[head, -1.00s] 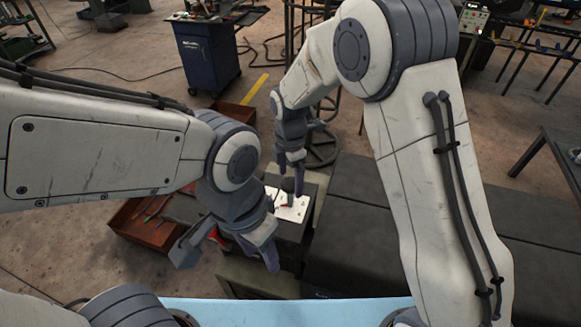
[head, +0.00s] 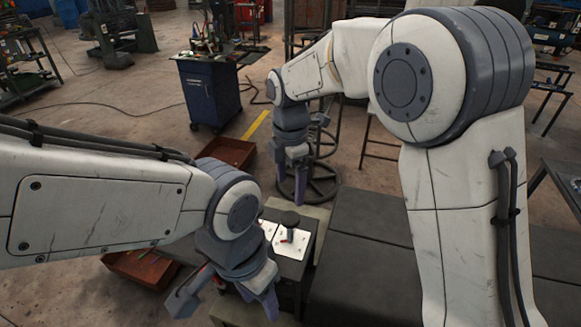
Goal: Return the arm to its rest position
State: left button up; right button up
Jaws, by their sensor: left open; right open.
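A small dark round drum (head: 290,219) stands on white plates (head: 294,246) on top of a dark block (head: 291,269). A small red part (head: 285,238) shows beside the drum. My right gripper (head: 289,182) is open and empty, pointing down. In the picture its fingertips are just above the drum, with no visible contact. My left gripper (head: 227,305) is open, lower and in front of the block. Its hand and wrist hide the left part of the block and plates.
A red-brown tray (head: 140,272) with tools lies at left, partly behind my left arm. Another red-brown box (head: 228,151) is on the floor farther back. A long dark bench surface (head: 370,240) extends right of the block. A blue cabinet (head: 211,90) stands at the back.

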jog(key=s+d+f+m+b, duration=0.1)
jog(key=s+d+m, duration=0.1)
jog(key=s+m, duration=0.6)
jog(key=s+d+f+m+y+b, duration=0.1)
jog(key=s+m, duration=0.7)
jog(key=s, duration=1)
jog(key=shift+d+f+b, duration=0.55)
jog(key=shift+d+f, duration=0.1)
jog(key=shift+d, duration=0.2)
